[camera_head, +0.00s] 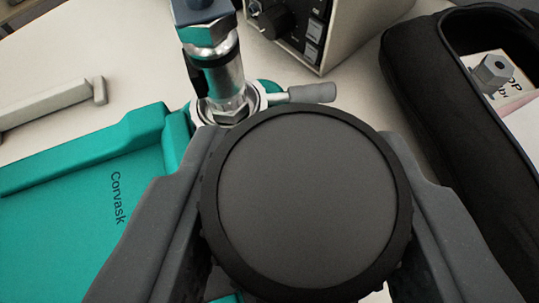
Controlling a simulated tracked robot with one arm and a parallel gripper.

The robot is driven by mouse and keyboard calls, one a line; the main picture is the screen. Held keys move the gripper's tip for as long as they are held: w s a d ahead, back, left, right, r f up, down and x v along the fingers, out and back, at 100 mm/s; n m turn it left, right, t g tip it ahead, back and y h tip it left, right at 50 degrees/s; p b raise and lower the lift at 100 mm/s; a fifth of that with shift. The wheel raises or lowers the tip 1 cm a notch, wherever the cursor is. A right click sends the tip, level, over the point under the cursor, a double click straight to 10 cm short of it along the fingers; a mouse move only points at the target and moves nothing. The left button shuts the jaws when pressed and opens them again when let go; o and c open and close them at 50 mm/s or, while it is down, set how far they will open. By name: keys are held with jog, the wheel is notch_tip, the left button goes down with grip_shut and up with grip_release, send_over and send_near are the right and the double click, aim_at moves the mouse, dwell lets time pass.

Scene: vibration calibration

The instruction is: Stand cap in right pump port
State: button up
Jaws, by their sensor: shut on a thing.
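A round black cap (306,200) with a ribbed rim fills the lower middle of the view, its flat face toward the camera. My gripper (305,170) is shut on it, with one grey finger on each side. Behind the cap, an upright metal fitting (222,78) with a blue-grey top and a small side lever (312,93) stands on a teal base. I cannot tell whether this belongs to the pump. No open port shows; the cap and fingers hide the area below and behind them.
A teal tray-like part (60,225) marked "Corvask" lies at left. A beige instrument box (345,25) with a black knob stands at the back. A black case (425,85) at right holds a hex metal piece (492,73) and papers. A pale bar (50,103) lies at upper left.

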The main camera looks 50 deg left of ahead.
jog(key=shift+f+b, duration=2.1)
jog(key=shift+f, duration=1.05)
jog(key=shift+f, duration=0.1)
